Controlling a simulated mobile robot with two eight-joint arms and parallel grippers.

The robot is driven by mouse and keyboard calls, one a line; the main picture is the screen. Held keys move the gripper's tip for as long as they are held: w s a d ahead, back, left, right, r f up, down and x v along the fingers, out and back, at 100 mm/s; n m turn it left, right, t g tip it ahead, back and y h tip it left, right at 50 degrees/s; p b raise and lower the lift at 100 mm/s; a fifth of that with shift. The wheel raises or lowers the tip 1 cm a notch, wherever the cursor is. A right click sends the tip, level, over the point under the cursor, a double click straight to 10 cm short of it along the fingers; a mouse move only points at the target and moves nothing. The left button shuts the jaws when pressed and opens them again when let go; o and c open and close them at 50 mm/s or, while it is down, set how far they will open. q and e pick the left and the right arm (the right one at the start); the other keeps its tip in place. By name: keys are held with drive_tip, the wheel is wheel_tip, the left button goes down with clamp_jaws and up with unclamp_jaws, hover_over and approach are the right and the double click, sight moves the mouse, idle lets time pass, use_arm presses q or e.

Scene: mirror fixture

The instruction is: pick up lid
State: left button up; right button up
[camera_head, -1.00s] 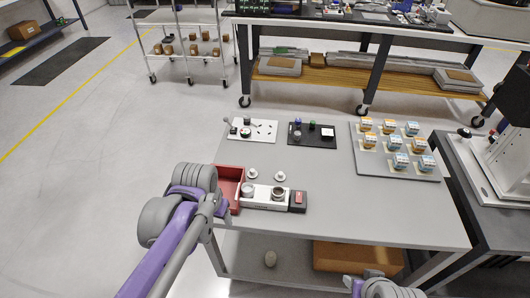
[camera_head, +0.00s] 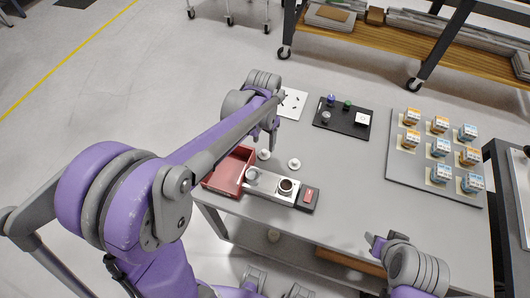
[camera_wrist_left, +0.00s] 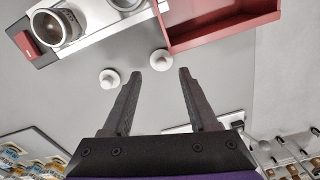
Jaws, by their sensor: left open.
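Two small white round lids with knobs lie on the grey table: a left lid (camera_head: 264,154) and a right lid (camera_head: 294,163). My left gripper (camera_head: 264,141) is above the table beside the left lid, open and empty. In the left wrist view, my open fingers (camera_wrist_left: 160,74) point toward the lids; one lid (camera_wrist_left: 162,60) shows just past the fingertips between them, and the other lid (camera_wrist_left: 110,77) is outside the left finger. My right gripper (camera_head: 374,242) is over the table's front edge, away from the lids; its jaws are unclear.
A red open tray (camera_head: 229,170) and a white fixture (camera_head: 268,188) with metal cups (camera_head: 287,186) stand in front of the lids. A black panel (camera_head: 342,119) is behind, and a grey board (camera_head: 404,169) with several boxed parts is at right. Bare table lies right of the lids.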

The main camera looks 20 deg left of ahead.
sight(265, 151)
use_arm(q)
drive_tip(key=f, duration=0.6)
drive_tip(key=shift+w, duration=0.4)
clamp_jaws()
